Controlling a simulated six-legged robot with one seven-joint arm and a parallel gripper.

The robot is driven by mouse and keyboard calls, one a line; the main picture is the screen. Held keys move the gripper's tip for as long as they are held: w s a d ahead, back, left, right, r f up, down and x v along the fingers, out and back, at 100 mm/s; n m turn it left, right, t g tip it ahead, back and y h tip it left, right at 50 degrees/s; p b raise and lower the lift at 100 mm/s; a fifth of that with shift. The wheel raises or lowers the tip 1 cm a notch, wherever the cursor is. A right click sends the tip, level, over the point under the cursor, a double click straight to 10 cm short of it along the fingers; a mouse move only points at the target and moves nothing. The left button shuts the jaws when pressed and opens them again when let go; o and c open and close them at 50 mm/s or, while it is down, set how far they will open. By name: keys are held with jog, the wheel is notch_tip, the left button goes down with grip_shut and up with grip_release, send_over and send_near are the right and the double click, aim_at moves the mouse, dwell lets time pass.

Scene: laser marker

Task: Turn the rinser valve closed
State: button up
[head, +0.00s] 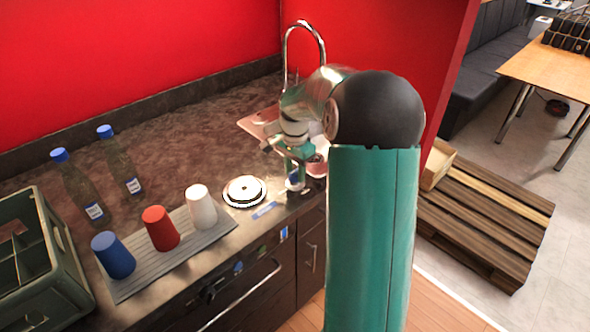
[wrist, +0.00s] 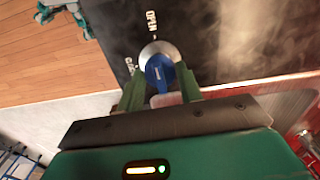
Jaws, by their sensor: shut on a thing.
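The rinser valve shows in the wrist view as a silver round base with a blue handle (wrist: 159,72) on the dark counter. A white mark shows on the handle. The label OPEN (wrist: 149,18) is printed above the valve, and a second label, partly hidden, lies at its left. My gripper (wrist: 160,84) has its green fingers on either side of the blue handle and is shut on it. In the head view my gripper (head: 296,165) is low at the counter's front edge, and my arm hides much of that spot.
A round silver rinser plate (head: 244,191) lies left of my gripper. A white cup (head: 201,207), a red cup (head: 160,228) and a blue cup (head: 113,254) stand upside down on a grey mat. A tall tap (head: 303,32) rises behind my arm. A crate (head: 40,262) stands far left.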

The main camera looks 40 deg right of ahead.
jog(key=n, duration=0.4)
jog(key=shift+r, duration=0.1)
jog(key=n, duration=0.4)
jog(key=shift+n, duration=0.3)
jog(key=n, duration=0.4)
jog(key=shift+n, duration=0.3)
jog(key=n, duration=0.4)
jog(key=shift+w+n, duration=0.1)
jog(key=shift+n, duration=0.2)
jog(key=o, duration=1)
